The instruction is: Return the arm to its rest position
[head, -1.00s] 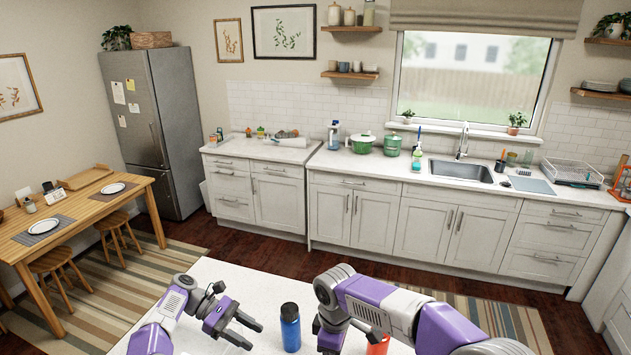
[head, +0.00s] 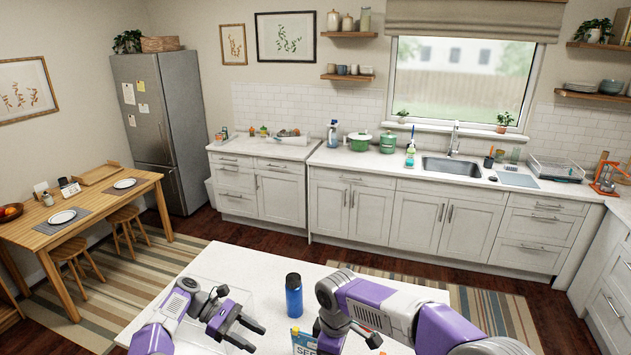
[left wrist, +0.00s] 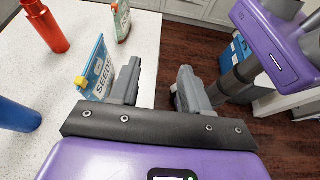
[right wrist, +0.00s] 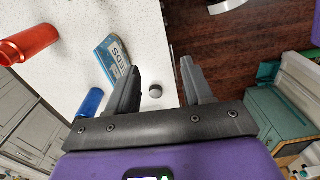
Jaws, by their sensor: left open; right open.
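My left gripper (head: 258,338) is open and empty above the white table in the head view; its parted fingers also show in the left wrist view (left wrist: 160,78). My right gripper (head: 368,342) is folded low at the right, partly hidden by its own arm. The right wrist view shows its fingers (right wrist: 162,78) apart, with no object clasped. Both arms are bent over or near the table (head: 190,290).
A blue bottle (head: 294,296) and a seed packet (head: 304,343) stand between my arms. A red bottle (left wrist: 45,25) and a green-labelled bottle (left wrist: 121,20) also stand on the table. A small round grey thing (right wrist: 155,91) lies near its edge.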

